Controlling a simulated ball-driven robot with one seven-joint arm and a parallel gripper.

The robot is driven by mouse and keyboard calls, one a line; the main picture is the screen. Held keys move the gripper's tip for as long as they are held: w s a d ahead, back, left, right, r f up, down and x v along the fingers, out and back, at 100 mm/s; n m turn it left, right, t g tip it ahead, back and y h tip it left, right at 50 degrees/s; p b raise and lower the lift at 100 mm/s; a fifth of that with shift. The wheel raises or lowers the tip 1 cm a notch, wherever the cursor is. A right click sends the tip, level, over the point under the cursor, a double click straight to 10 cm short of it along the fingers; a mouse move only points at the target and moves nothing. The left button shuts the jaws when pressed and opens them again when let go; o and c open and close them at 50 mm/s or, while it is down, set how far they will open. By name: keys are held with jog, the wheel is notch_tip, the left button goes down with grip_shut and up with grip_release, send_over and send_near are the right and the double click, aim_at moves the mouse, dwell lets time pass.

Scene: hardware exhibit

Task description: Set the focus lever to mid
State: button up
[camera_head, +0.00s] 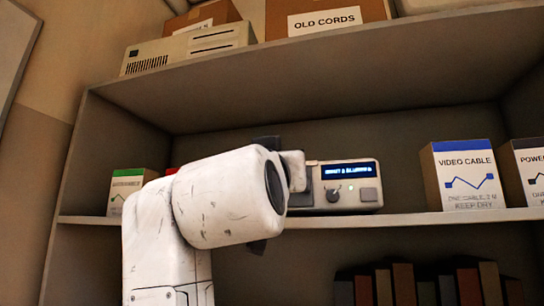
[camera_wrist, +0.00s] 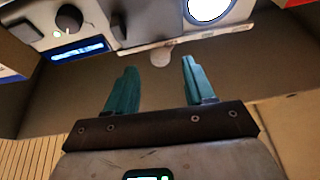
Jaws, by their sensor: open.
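The device (camera_head: 368,196) stands on the middle shelf, its left part hidden behind my white arm in the head view. It has a lit blue display (camera_head: 348,170) with text too blurred to read fully, a dark knob and a square button. In the wrist view it appears upside down along the top, with the display (camera_wrist: 78,50) at left and a bright round lens (camera_wrist: 208,8) at right. A pale rounded tip (camera_wrist: 162,57), likely the focus lever, shows below a thin plate edge. My gripper (camera_wrist: 159,66) is open, its teal fingers either side of this tip; contact is unclear.
The shelf (camera_head: 400,219) holds a video cable box (camera_head: 463,176) and another box at right, and a green-labelled box (camera_head: 130,187) at left. The upper shelf board (camera_head: 300,85) is above the device. Books (camera_head: 404,284) stand below. Bare shelf lies between device and video cable box.

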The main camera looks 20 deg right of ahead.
jog(key=shift+p+x, duration=0.5)
jog(key=shift+x, duration=1.4)
jog(key=shift+c, duration=0.2)
grip_shut()
